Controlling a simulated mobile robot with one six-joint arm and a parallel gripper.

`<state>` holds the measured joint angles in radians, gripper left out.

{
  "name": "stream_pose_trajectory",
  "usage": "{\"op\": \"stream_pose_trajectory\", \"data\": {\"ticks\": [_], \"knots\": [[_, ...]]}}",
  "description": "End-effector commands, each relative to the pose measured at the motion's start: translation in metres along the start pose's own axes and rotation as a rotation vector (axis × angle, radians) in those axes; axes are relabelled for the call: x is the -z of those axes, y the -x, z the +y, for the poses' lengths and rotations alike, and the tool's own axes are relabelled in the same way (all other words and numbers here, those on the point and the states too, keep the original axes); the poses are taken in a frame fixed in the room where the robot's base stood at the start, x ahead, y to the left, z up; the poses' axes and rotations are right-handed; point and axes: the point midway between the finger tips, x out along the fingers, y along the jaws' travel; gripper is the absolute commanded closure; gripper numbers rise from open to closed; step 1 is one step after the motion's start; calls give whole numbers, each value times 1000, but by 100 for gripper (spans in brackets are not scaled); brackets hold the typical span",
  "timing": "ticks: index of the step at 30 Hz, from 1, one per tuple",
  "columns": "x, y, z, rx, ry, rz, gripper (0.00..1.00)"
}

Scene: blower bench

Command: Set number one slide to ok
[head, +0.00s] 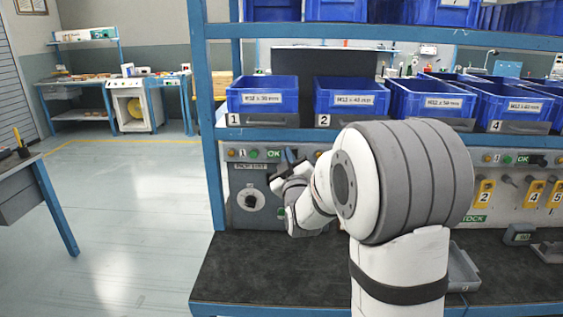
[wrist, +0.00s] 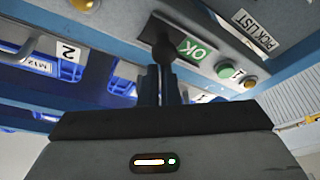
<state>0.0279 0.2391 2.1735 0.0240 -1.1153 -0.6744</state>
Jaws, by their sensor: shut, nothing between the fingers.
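The number one slide's black knob (wrist: 164,46) shows in the wrist view on the grey panel strip. It sits right beside the green OK label (wrist: 192,48), which also shows in the head view (head: 273,154). My gripper's two fingers (wrist: 160,72) are shut with nothing held, and their tips are at the knob. I cannot tell whether they touch it. In the head view my gripper (head: 291,158) is at the panel just right of the OK label, and my arm hides much of the panel there.
Blue bins (head: 262,97) stand on the shelf above the panel. A round dial (head: 251,200) is below the slide. Yellow number tags (head: 484,193) hang at the right. The dark bench top (head: 260,270) is mostly clear at left.

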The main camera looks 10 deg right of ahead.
Motion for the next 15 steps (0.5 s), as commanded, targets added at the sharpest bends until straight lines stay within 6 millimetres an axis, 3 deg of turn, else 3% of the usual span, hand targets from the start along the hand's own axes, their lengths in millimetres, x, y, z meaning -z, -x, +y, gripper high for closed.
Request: {"op": "stream_pose_trajectory", "data": {"ticks": [10,15], "knots": [[3,0,-5,8,-4,0,100],[20,-4,-4,6,-5,3,100]]}}
